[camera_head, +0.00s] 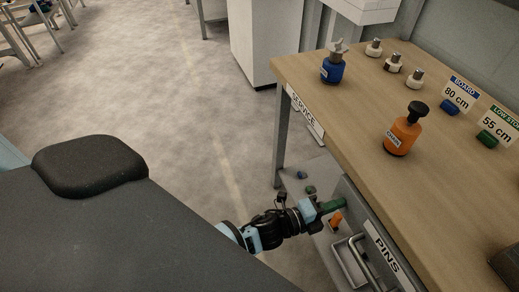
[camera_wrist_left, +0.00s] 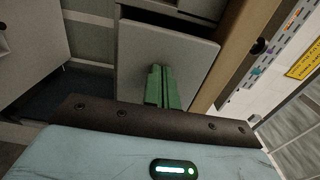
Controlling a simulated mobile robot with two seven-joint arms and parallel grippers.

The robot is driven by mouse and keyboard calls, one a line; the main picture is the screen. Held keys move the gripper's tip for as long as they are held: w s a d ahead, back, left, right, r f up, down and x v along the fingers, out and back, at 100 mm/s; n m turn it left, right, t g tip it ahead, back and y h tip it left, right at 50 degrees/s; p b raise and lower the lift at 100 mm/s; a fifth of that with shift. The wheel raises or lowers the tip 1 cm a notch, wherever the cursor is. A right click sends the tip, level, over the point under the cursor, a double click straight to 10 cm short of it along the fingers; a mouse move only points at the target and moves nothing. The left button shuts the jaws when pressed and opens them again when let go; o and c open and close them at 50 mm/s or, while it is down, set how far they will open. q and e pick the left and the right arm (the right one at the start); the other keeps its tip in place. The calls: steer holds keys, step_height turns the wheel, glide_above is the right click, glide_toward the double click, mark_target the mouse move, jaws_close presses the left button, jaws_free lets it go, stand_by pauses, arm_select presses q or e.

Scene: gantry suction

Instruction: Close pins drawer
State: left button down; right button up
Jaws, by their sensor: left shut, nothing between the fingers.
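The PINS label (camera_head: 388,255) is on a grey front under the wooden bench's edge, with a metal bar handle (camera_head: 362,262) beside it. My left gripper (camera_head: 334,205) has green fingers, shut and empty, beside the grey panels below the bench. In the left wrist view the shut fingers (camera_wrist_left: 162,88) stand in front of a plain grey panel (camera_wrist_left: 192,62), with a dark gap above its top edge. I cannot tell whether the fingers touch it, or how far the pins drawer is open. My right gripper is not in view.
The wooden bench top (camera_head: 345,115) carries a blue bottle (camera_head: 333,68), an orange bottle (camera_head: 402,135), and several small knobs and signs. A SERVICE label (camera_head: 303,108) hangs at its edge. Small blue, green and orange items lie below. Open floor (camera_head: 160,110) is at the left.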

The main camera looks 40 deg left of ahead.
mark_target(341, 210)
arm_select(q)
steer(key=shift+b+x, duration=0.35)
steer(key=shift+x, duration=1.25)
steer(key=shift+r, duration=0.1)
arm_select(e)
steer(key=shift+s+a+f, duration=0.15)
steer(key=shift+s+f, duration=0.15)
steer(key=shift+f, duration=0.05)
arm_select(q)
steer(key=shift+w+d+r, duration=0.1)
steer(key=shift+w+r, duration=0.05)
